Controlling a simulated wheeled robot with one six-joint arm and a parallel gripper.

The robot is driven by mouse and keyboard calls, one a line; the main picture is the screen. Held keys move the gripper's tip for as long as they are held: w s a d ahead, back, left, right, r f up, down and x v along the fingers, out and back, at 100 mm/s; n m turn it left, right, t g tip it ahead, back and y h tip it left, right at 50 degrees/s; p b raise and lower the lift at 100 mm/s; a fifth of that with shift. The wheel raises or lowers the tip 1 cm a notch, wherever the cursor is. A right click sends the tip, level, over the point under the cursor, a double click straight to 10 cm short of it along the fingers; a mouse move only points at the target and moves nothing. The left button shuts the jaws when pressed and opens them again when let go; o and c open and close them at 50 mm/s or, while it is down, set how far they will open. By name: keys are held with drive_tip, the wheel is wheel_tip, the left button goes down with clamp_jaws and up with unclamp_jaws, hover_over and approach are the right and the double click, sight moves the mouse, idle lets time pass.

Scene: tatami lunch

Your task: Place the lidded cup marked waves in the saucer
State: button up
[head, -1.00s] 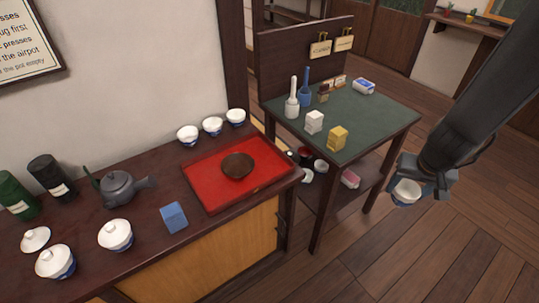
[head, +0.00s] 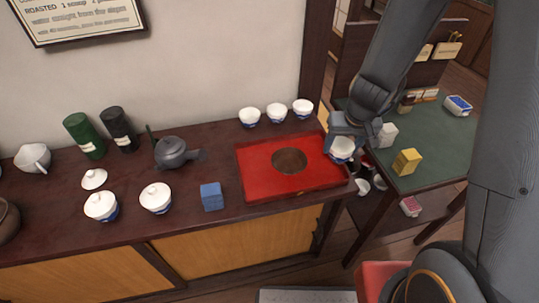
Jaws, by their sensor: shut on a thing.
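My gripper (head: 343,139) is shut on a white cup with a blue lower part (head: 342,151), held at the right end of the red tray. Whether the cup has a lid and what its marking is cannot be made out. The round dark brown saucer (head: 289,160) lies in the middle of the tray, to the left of my gripper, with nothing on it. Two white lidded cups with blue lower parts, one at the left (head: 101,207) and one beside it (head: 156,198), stand on the counter; their markings are too small to tell.
The red tray (head: 258,187) lies on the dark counter. Three small white cups (head: 276,113) stand behind it. A blue box (head: 211,196), a dark teapot (head: 172,152), two canisters (head: 118,130) and a loose white lid (head: 94,179) are to its left. A green-topped table (head: 440,140) stands at right.

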drive_tip(key=w+a+r+n+y, duration=0.1)
drive_tip(key=a+r+n, duration=0.3)
drive_tip(key=a+n, duration=0.3)
wheel_tip(320, 180, up, 3)
drive_tip(key=n+g+y, duration=0.2)
drive_tip(key=n, duration=0.3)
hover_over(289, 163)
drive_tip(key=shift+s+f+b, duration=0.1)
drive_tip(key=shift+f+b, duration=0.7)
drive_tip(key=shift+f, duration=4.1)
drive_tip(key=shift+f, duration=0.15)
drive_tip(key=o, duration=1.1)
